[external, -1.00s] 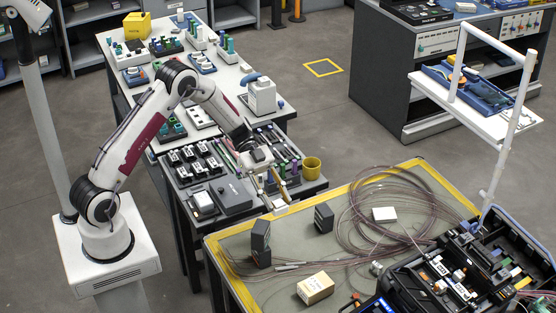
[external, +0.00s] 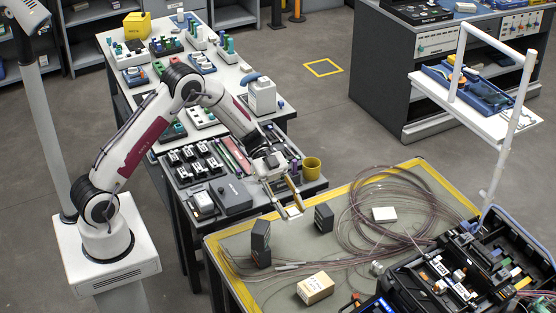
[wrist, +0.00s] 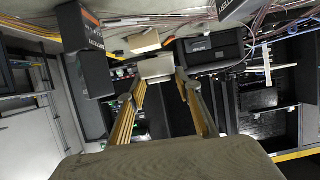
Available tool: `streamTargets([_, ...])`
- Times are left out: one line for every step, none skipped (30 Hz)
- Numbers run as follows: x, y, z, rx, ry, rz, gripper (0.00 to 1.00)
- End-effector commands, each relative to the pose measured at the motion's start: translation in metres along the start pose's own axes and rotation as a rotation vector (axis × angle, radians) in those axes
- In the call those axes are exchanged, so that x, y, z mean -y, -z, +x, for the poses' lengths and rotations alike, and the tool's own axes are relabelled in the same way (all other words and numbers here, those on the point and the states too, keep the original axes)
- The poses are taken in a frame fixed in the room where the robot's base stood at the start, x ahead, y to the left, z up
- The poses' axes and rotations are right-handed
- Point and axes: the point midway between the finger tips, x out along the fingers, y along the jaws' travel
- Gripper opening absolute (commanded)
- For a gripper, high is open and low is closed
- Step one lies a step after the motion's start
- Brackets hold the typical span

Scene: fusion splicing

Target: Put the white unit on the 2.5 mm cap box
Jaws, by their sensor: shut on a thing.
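My gripper (external: 290,205) is shut on the white unit (external: 292,212), a small pale block held between the fingertips. In the wrist view the white unit (wrist: 157,68) sits between the two tan fingers (wrist: 162,88). A tan cardboard box with a small label (external: 316,288), apparently the cap box, lies at the front of the mat, apart from my gripper and below right of it. The box also shows in the wrist view (wrist: 143,40), just beyond the unit. Its print is too small to read.
Two dark grey boxes (external: 260,243) (external: 324,217) stand upright on the mat. Coiled clear tubing (external: 395,210) and a flat white block (external: 384,214) lie to the right. An open black case (external: 460,270) fills the front right. A yellow cup (external: 312,168) stands behind.

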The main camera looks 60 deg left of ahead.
Motion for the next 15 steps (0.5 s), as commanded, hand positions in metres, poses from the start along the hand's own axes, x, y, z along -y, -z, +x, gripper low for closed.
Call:
streamTargets([0.001,0.007,0.012,0.001,-0.005,0.005,0.13])
streamTargets([0.002,0.011,0.018,0.002,-0.005,0.006,0.13])
streamTargets([0.003,0.017,0.026,0.002,-0.007,0.006,0.13])
streamTargets([0.004,0.021,0.033,0.002,-0.008,0.006,0.13])
streamTargets([0.004,0.025,0.039,0.003,-0.009,0.007,0.13])
streamTargets([0.005,0.03,0.048,0.004,-0.009,0.008,0.13])
streamTargets([0.005,0.035,0.054,0.003,-0.01,0.009,0.13])
streamTargets([0.005,0.039,0.06,0.003,-0.011,0.01,0.13])
streamTargets([0.005,0.044,0.069,0.003,-0.012,0.01,0.13])
streamTargets([0.005,0.049,0.075,0.003,-0.012,0.01,0.13])
streamTargets([0.005,0.053,0.082,0.003,-0.013,0.01,0.13])
streamTargets([0.004,0.059,0.09,0.002,-0.015,0.011,0.13])
streamTargets([0.004,0.063,0.096,0.001,-0.016,0.011,0.13])
streamTargets([0.003,0.067,0.103,0.001,-0.017,0.011,0.13])
streamTargets([0.003,0.073,0.111,0.001,-0.018,0.011,0.13])
